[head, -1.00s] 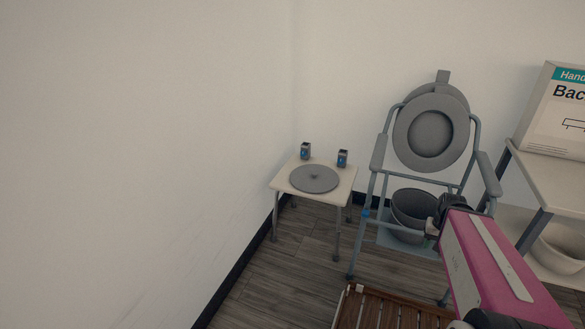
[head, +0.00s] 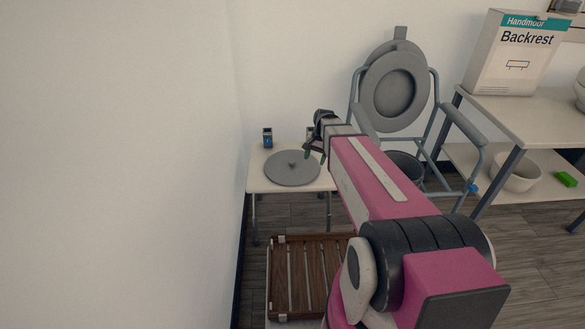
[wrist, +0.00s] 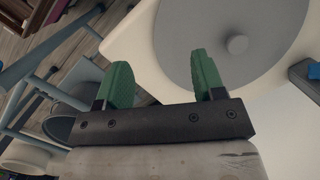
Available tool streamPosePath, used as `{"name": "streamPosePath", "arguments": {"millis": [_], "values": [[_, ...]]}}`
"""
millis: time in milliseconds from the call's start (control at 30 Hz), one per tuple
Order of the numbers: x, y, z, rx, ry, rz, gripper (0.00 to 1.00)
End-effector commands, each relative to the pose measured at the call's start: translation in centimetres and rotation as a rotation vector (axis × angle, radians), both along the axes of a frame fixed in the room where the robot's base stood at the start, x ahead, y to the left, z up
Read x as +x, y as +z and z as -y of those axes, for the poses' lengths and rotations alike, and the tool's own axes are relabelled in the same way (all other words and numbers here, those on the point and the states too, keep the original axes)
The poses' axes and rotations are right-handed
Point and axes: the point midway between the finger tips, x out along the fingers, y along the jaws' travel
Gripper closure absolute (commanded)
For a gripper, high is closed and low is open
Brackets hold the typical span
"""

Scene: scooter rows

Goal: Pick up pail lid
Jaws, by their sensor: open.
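The pail lid (head: 292,168) is a flat grey disc with a small round knob in the middle. It lies on a small cream table (head: 262,184) in the corner. In the wrist view the lid (wrist: 205,35) fills the upper right, its knob right of the fingers. My gripper (head: 314,151) is at the lid's right side in the head view, apparently above it. Its two green fingers (wrist: 160,82) are apart with nothing between them. The gripper partly hides the table's right back corner.
A grey pail (head: 405,166) stands under the commode chair (head: 396,85) to the right. A small dark box (head: 267,137) sits at the table's back left. A slatted wooden seat (head: 305,270) is in front. A white wall (head: 120,160) closes the left.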

Motion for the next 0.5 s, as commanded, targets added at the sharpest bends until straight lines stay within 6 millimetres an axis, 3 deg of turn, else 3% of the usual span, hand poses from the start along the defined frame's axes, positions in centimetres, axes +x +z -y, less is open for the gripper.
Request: {"name": "streamPosePath", "arguments": {"millis": [33, 200, 333, 500], "values": [[4.2, -0.1, -1.2, 0.016, -0.070, -0.034, 0.37], [10.0, 0.7, -4.1, 0.053, -0.267, -0.147, 0.37], [12.0, 1.2, -5.3, 0.060, -0.344, -0.197, 0.37], [12.0, 0.6, -5.9, 0.061, -0.369, -0.213, 0.37]]}}
